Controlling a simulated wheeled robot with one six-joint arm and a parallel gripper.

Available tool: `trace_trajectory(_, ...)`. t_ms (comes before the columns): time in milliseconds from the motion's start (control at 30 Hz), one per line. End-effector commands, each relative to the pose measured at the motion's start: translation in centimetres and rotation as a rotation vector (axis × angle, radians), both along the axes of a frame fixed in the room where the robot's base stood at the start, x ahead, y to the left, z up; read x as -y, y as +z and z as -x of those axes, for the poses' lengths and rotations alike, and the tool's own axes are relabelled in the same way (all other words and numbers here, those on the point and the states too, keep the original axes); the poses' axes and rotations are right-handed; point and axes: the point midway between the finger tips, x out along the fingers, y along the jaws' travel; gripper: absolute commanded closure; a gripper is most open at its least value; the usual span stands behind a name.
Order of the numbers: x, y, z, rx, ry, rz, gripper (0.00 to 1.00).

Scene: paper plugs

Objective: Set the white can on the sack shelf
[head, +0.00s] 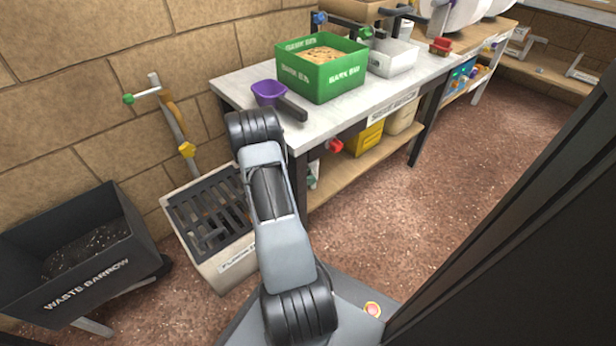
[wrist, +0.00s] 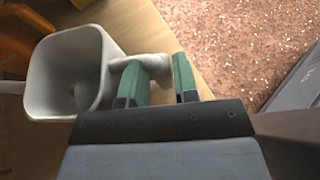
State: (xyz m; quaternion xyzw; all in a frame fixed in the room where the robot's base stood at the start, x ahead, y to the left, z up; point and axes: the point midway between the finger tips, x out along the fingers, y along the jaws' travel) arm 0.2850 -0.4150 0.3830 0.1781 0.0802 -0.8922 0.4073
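In the wrist view the white can (wrist: 68,72) is at the left, with its open mouth showing and a handle (wrist: 152,62) sticking out to the right. It is over a wooden surface (wrist: 143,25). My gripper (wrist: 160,75) has its two green fingers apart, one on each side of the handle's outer part. A gap shows beside the right finger, and I see no firm grip. In the head view my arm reaches down beside the worktable, and its gripper end is mostly hidden. A wooden lower shelf (head: 345,178) runs under the table; the sign above it is hard to read.
The worktable (head: 345,115) holds a green bark bin (head: 322,82), a purple scoop (head: 268,92) and a clear tub (head: 393,58). A yellow box (head: 368,138) stands on the lower shelf. A waste barrow (head: 85,275) and a grated bin (head: 215,215) stand left. The floor at right is clear.

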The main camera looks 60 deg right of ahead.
Motion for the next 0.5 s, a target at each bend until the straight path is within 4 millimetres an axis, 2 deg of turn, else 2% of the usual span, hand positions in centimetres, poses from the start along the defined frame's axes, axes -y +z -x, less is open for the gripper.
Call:
trace_trajectory(33,0.0,0.02,0.0,0.0,0.0,0.0,0.67)
trace_trajectory(200,0.0,0.02,0.0,0.0,0.0,0.0,0.51)
trace_trajectory(500,0.0,0.36,-0.01,0.001,0.0,0.001,0.51)
